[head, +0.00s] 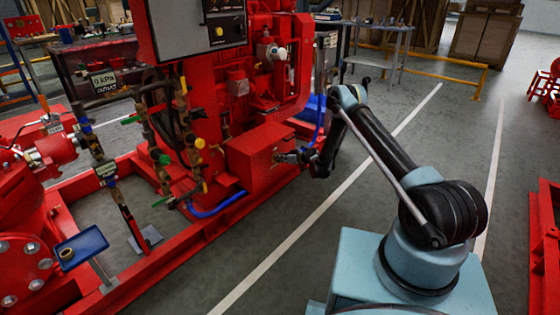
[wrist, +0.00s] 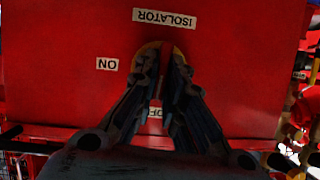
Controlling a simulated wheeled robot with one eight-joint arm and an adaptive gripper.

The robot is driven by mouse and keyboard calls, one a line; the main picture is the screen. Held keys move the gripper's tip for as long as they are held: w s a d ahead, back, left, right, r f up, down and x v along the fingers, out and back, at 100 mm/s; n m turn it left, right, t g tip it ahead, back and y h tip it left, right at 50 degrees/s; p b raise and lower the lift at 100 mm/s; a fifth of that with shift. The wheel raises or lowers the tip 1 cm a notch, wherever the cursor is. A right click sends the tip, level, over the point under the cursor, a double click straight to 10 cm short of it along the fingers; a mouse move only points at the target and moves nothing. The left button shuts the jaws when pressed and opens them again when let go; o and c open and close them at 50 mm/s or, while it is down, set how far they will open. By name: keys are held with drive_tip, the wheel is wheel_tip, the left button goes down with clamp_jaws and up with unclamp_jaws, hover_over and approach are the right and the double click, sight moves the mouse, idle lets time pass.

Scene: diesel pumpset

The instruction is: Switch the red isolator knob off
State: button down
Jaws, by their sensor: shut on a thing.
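The red isolator knob (wrist: 166,68) shows as a narrow red strip between my fingers, in front of a yellow round plate (wrist: 150,50). My gripper (wrist: 165,75) is shut on the knob from both sides. The strip runs up and down in the wrist view, towards the OFF label (wrist: 155,113), which the fingers partly cover. The ON label (wrist: 107,64) is to the left and the ISOLATOR label (wrist: 165,18) above, both upside down. The knob's pointing end is hidden. In the head view my gripper (head: 287,157) meets the right face of the red box (head: 255,165); the knob is hidden there.
The red engine (head: 270,70) rises behind the box. A blue hose (head: 215,208) loops below it, and pipes with yellow and green valve handles (head: 165,159) stand to the left. The red base rail (head: 185,245) runs along the front. Grey floor is open to the right.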

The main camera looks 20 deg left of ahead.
idle(0.3)
drive_tip(key=c, duration=1.7)
unclamp_jaws()
drive_tip(key=shift+f, duration=0.1)
drive_tip(key=v, duration=1.2)
